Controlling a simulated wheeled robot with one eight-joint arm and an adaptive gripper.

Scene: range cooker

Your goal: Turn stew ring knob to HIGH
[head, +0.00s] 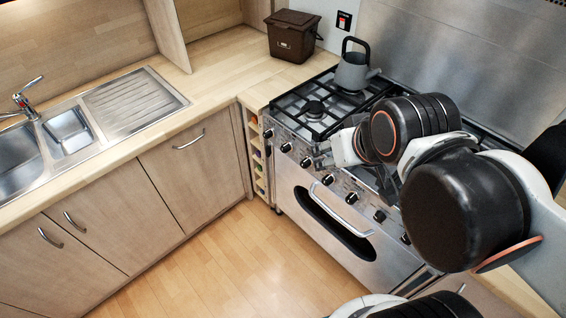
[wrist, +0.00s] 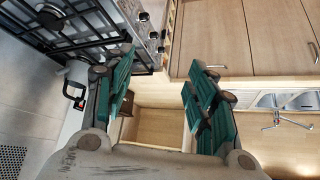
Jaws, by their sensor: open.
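The range cooker (head: 310,225) has a row of dark knobs along its front panel. Knobs at the left end, such as this knob (head: 286,147), show clearly in the head view, as do knobs further right, such as this knob (head: 379,215). Their labels are too small to read, so I cannot tell which is the stew ring knob. My gripper (wrist: 160,65) is open and empty, its two teal-padded fingers wide apart. In the wrist view several cooker knobs (wrist: 153,35) show beyond the left finger.
A grey kettle (head: 353,72) stands on the rear of the hob (head: 318,115). A brown bin (head: 292,36) sits on the corner worktop. The oven handle (head: 335,210) juts out below the knobs. A sink (head: 20,160) is at left. The wooden floor in front is clear.

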